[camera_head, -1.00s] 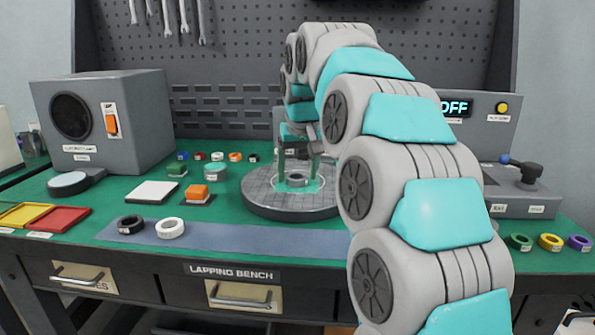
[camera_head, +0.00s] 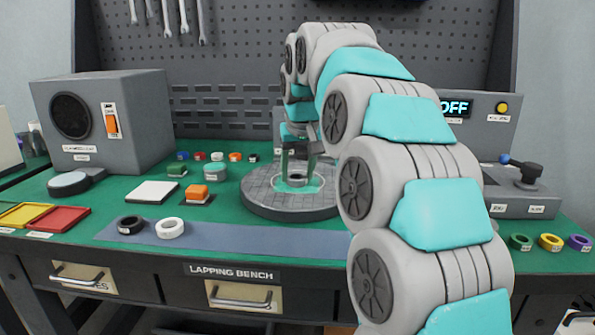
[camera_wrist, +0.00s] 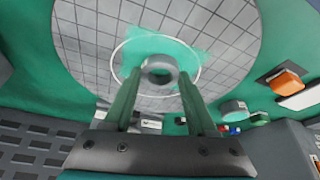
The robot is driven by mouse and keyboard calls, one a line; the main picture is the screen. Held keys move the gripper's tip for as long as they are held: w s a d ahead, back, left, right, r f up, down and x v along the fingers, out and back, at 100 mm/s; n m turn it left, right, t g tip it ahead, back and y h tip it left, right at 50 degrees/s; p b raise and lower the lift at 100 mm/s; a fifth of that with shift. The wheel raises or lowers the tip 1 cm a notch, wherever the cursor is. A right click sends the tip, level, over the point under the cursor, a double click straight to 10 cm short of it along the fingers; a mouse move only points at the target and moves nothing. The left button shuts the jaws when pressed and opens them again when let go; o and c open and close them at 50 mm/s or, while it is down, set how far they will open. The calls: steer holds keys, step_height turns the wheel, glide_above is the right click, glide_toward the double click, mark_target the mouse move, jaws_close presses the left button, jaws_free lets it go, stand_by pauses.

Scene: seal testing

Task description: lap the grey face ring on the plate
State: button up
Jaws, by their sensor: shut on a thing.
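The grey face ring (camera_head: 296,181) lies flat on the round grey lapping plate (camera_head: 262,200), near its middle, on a patch of green wet-looking film (camera_head: 309,187). In the wrist view the ring (camera_wrist: 158,58) sits between the two finger ends, inside a thin white circle drawn on the gridded plate (camera_wrist: 85,38). My gripper (camera_wrist: 159,74) points down over the plate and is shut on the ring, one finger on each side. The ring's underside is hidden.
Black (camera_head: 130,224) and white (camera_head: 171,228) rings lie on the blue-grey strip in front. An orange block (camera_head: 196,191), a white pad (camera_head: 152,191) and a grey-green round pot (camera_head: 215,172) stand left of the plate. A display reading OFF (camera_head: 454,107) is behind right.

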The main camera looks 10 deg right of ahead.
steer(key=c, duration=0.4)
steer(key=shift+r+p, duration=0.4)
steer(key=shift+r, duration=0.2)
steer(key=shift+a+r, duration=0.1)
